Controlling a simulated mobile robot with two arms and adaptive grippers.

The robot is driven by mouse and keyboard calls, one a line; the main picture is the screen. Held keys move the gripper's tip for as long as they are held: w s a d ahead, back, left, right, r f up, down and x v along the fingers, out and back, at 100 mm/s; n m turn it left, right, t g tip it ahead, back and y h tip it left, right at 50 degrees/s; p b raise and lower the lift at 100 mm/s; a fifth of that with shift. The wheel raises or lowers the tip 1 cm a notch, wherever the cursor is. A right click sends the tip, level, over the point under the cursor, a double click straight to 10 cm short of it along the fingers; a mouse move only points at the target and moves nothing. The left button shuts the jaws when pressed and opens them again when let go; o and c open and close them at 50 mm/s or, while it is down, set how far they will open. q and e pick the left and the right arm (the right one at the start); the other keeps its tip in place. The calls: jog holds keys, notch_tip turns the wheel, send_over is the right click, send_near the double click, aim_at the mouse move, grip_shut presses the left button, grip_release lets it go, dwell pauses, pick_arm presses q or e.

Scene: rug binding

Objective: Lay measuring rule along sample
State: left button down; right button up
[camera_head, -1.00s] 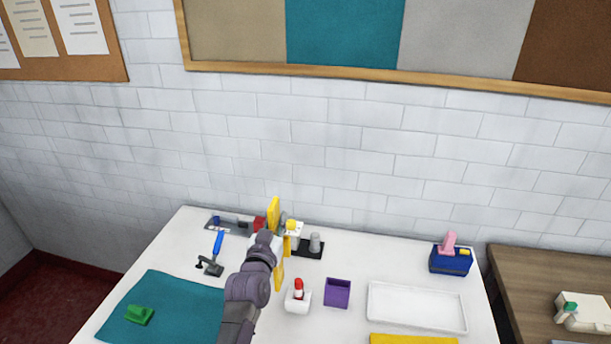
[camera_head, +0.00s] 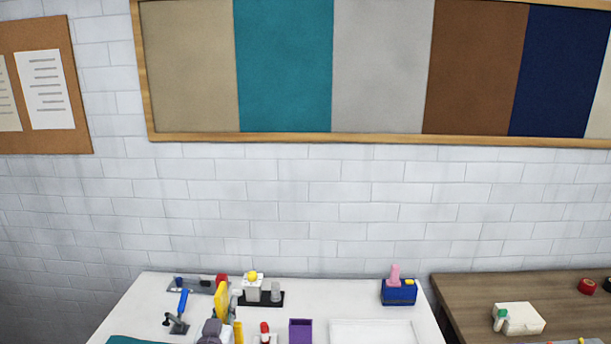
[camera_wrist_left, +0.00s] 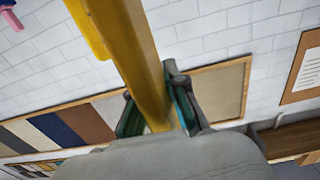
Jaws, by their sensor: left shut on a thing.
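My left gripper (camera_head: 234,302) is above the white table at the lower left of the head view. It is shut on the yellow measuring rule (camera_head: 221,300), which stands tilted up. In the left wrist view the rule (camera_wrist_left: 132,50) runs between the two fingers (camera_wrist_left: 155,115) and out of the top edge. A second yellow strip (camera_wrist_left: 85,28) shows beside it; I cannot tell if it is part of the rule. The teal sample (camera_head: 135,340) shows only as a sliver at the bottom edge, apart from the rule. My right gripper is not in view.
Behind the gripper stand a black-based holder (camera_head: 262,299) and a grey tool with a red end (camera_head: 200,287). A blue-handled tool (camera_head: 182,303) lies left. A purple box (camera_head: 301,331), white tray (camera_head: 372,332) and blue box (camera_head: 399,292) are to the right.

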pick_arm(q)
jog(key=s+r, duration=0.3)
jog(key=s, duration=2.7)
notch_tip(320, 180, down, 12)
jog(key=b, duration=1.2)
jog(key=shift+w+a+f+y, duration=0.15)
jog(key=shift+w+a+y, duration=0.15)
jog(key=shift+w+a, duration=0.05)
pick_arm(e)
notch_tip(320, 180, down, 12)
